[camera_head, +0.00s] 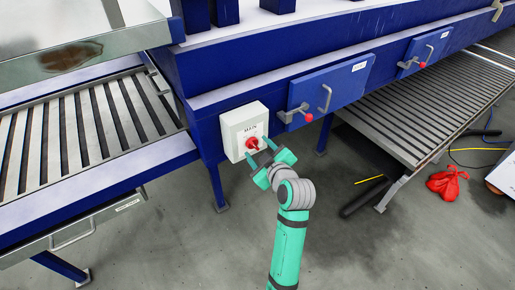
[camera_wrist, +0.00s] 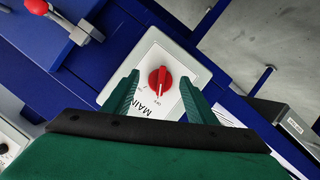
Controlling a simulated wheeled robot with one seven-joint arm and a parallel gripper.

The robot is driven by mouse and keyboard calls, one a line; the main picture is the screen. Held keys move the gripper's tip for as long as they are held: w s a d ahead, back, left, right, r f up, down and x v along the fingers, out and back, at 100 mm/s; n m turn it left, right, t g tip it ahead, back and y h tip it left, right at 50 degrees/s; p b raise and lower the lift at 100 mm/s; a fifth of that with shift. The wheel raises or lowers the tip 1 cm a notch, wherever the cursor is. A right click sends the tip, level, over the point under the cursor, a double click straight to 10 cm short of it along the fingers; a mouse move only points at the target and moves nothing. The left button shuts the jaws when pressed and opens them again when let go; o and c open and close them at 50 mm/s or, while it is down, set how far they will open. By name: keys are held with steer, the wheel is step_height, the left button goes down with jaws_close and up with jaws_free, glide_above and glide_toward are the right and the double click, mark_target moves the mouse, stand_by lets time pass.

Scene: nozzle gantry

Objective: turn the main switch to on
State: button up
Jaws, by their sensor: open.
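The main switch is a red rotary knob on a white box (camera_head: 236,121) labelled MAIN, fixed to the blue frame. The red knob (camera_head: 252,144) shows partly beside my fingers in the head view. In the wrist view the red knob (camera_wrist: 160,79) sits on the box's pale face (camera_wrist: 152,52), between and a little beyond my fingertips. An OFF mark is printed by the knob's lower end. My green gripper (camera_head: 263,157) is open in front of the box, with one finger on each side of the knob and empty space between. Whether a fingertip touches the box is unclear.
Blue doors (camera_head: 330,84) with grey handles and red-tipped latches are right of the box. A slatted conveyor (camera_head: 80,125) is at left, another slatted bed (camera_head: 420,110) at right. A red bag (camera_head: 447,183) and cables lie on the grey floor.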

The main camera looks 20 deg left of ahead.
steer(key=shift+w+a+f, duration=0.2)
steer(key=shift+w+a, duration=0.2)
steer(key=shift+a, duration=0.2)
steer(key=shift+s+d, duration=0.1)
steer(key=c, duration=1.1)
steer(key=shift+o, duration=0.2)
